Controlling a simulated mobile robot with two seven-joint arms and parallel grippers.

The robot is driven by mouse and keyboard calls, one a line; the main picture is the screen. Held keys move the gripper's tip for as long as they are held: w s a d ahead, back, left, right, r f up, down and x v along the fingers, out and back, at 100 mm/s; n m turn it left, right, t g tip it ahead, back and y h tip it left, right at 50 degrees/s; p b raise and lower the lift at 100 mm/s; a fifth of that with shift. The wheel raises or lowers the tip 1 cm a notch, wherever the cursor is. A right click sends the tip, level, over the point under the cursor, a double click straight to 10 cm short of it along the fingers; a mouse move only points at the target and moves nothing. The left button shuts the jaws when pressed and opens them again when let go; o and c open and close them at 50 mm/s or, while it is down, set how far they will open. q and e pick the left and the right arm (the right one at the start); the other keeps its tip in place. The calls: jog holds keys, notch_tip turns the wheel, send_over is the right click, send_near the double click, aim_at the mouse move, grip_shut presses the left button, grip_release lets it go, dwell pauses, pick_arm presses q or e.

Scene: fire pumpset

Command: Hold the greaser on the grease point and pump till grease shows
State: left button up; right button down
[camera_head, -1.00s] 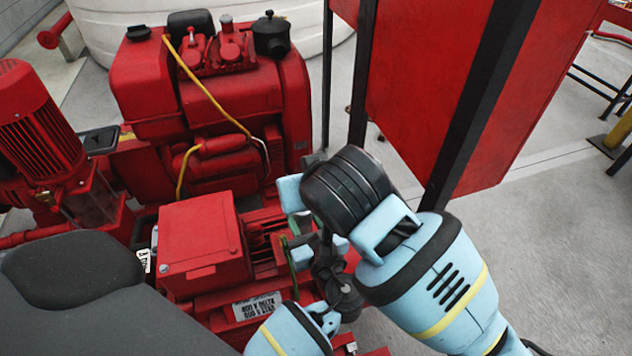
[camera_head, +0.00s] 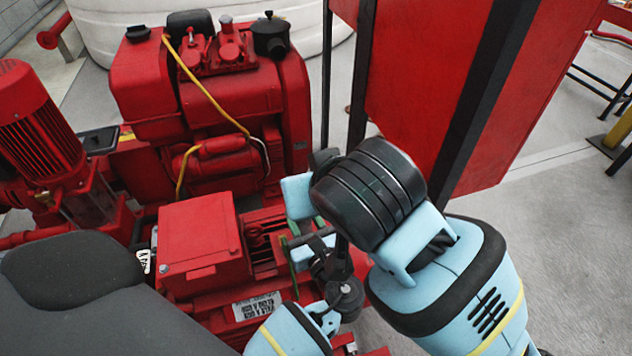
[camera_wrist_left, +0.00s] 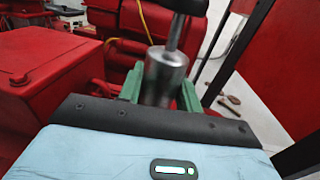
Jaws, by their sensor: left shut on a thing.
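My left gripper (camera_wrist_left: 160,95) has green fingers shut on the greaser (camera_wrist_left: 165,72), a shiny metal cylinder with a thin rod and a dark end above it. It stands nearly upright between the fingers in the left wrist view; its lower end is hidden. In the head view the left gripper is beside the red motor and largely covered by arm parts. My right gripper (camera_head: 298,197) is a light blue part just above it, mostly behind my black wrist; its fingertips cannot be made out. The grease point and any grease cannot be made out.
The motor's red terminal box (camera_head: 200,240) is close left of the grippers. A red engine (camera_head: 215,95) with a yellow hose stands behind. A red panel (camera_head: 420,80) on dark posts stands to the right. Grey floor (camera_head: 570,230) is open at far right.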

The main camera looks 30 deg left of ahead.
dwell(0.3)
pick_arm(q)
jog(key=o, duration=1.3)
jog(key=shift+c, duration=0.2)
jog(key=shift+r, duration=0.1)
notch_tip(320, 180, up, 10)
jog(key=shift+f, duration=0.1)
